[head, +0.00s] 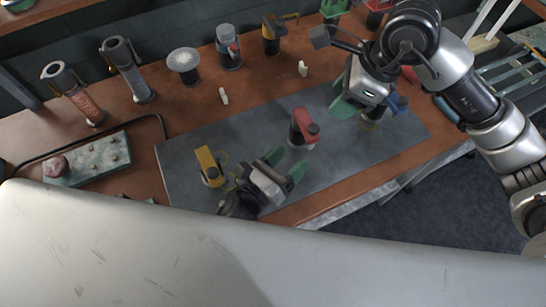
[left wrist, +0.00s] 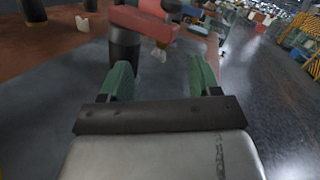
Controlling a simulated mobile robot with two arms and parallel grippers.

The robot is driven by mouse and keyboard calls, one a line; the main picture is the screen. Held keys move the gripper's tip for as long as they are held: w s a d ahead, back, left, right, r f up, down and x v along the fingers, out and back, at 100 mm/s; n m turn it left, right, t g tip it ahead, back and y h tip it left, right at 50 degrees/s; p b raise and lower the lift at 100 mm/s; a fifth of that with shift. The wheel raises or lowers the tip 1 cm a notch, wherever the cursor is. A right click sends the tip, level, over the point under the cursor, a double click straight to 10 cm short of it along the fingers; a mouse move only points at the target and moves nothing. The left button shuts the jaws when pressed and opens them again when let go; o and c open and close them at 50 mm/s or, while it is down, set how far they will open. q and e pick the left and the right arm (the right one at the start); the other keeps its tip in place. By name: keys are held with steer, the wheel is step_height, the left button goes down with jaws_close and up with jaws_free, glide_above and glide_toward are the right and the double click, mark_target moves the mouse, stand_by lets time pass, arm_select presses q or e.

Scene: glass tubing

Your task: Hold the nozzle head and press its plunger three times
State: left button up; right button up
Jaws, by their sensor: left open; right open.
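A red nozzle head (head: 306,122) stands upright on a dark base on the grey mat (head: 185,150). My left gripper (head: 286,164) is open and empty just in front of it. In the left wrist view the red nozzle head (left wrist: 145,22) lies ahead of the two green fingertips, apart from them. A yellow nozzle head (head: 208,163) stands to the left of my left gripper. A blue one (head: 400,104) is partly hidden by my right gripper (head: 362,106), which is open and points down over it. I cannot tell if it touches it.
Along the back of the bench stand two tall cylinders (head: 125,68), a white-topped piece (head: 184,62), a grey one (head: 228,48) and a yellow-topped one (head: 274,34). A button box (head: 90,162) lies at the left. The mat is bare between the nozzle heads.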

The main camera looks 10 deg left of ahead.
mark_target(295, 135)
arm_select(q)
steer(key=a+f+m+y, duration=0.1)
steer(key=w+a+f+m+y, duration=0.1)
steer(key=a, duration=0.1)
steer(key=shift+w+a+f+y, duration=0.15)
steer(key=shift+f+y, duration=0.15)
steer(key=shift+w, duration=0.2)
steer(key=x, duration=1)
steer(key=shift+w, duration=0.2)
steer(key=shift+c, duration=0.3)
